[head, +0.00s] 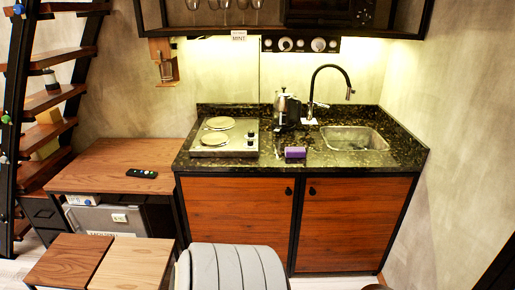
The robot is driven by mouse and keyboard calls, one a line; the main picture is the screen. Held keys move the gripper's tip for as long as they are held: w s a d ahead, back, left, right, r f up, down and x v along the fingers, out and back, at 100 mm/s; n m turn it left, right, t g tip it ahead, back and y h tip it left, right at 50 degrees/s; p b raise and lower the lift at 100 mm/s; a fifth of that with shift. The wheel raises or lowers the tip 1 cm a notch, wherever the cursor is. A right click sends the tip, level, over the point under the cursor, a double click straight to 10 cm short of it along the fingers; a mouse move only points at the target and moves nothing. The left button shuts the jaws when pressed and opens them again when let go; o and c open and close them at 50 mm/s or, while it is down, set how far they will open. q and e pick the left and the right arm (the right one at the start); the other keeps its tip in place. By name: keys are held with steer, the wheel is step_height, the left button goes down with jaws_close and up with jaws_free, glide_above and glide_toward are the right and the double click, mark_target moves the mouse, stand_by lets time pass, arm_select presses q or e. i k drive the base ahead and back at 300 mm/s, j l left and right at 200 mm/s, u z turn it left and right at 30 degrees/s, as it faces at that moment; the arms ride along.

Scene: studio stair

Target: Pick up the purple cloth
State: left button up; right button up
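The purple cloth (295,152) is a small block-like purple item on the dark granite counter (260,168). It lies near the counter's front edge, between the two-plate hob and the sink. Nothing covers it in the head view. Neither of my grippers is in view, so where they are relative to the cloth cannot be seen.
A hob (224,138) stands left of the cloth, a dark kettle (287,109) behind it, and a sink (354,138) with a black faucet (329,84) to the right. A grey padded chair (230,268) and wooden tables (110,265) stand in front. Open stairs (45,103) are at left.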

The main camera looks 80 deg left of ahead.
mark_target(290, 152)
steer(key=u, duration=2.25)
steer(key=i, duration=0.1)
steer(key=j+z, duration=0.05)
